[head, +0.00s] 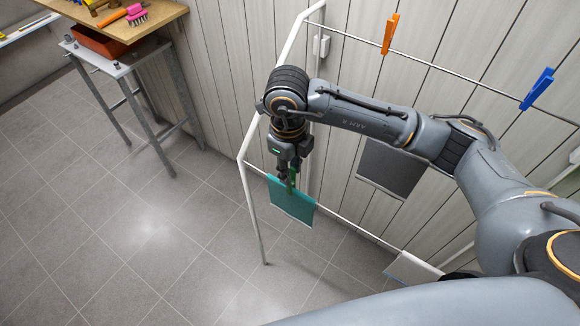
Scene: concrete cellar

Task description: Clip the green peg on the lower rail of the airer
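The white airer (245,150) stands by the panelled wall, with a thin upper rail and a lower rail (345,220). My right gripper (288,178) points down at the left part of the lower rail. It is shut on the green peg (291,180), which is partly hidden by the fingers. The peg's lower end overlaps the top edge of a teal cloth (292,203) hanging over the lower rail. I cannot tell whether the peg grips the rail. My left gripper is not in view.
An orange peg (390,33) and a blue peg (537,89) sit on the upper rail. A dark grey cloth or panel (391,168) is behind my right arm. A pale cloth (412,270) hangs further right on the lower rail. A workbench (125,58) stands upper left; the tiled floor is clear.

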